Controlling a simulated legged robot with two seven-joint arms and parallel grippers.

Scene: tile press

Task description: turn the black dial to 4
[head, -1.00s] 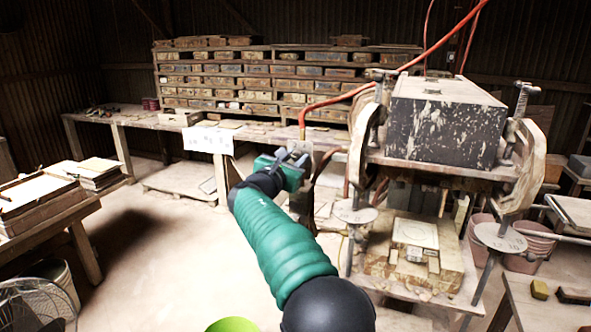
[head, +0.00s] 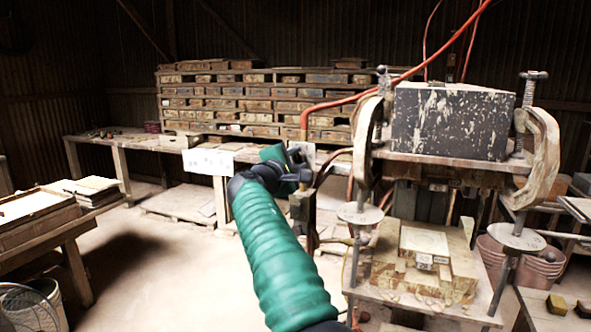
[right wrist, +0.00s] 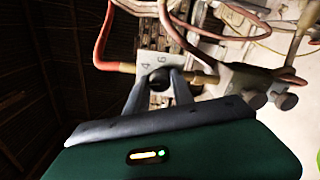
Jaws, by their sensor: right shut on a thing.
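My right gripper (head: 298,166) is up against the valve fittings left of the press in the head view. In the right wrist view its two dark fingers (right wrist: 160,87) are shut on the black dial (right wrist: 159,76), one finger on each side. The dial sits in front of a grey plate (right wrist: 148,60) marked with a 4 at left and a 6 at right. The fingers cover much of the dial, and I cannot tell where it points. In the head view the dial is hidden by the gripper. My left gripper is not in view.
The press (head: 448,120) with its dark block and clamps stands close on the right. An orange hose (head: 400,72) runs above the gripper, and hoses also cross the right wrist view (right wrist: 103,45). A long bench (head: 125,142) stands behind; open floor lies at left.

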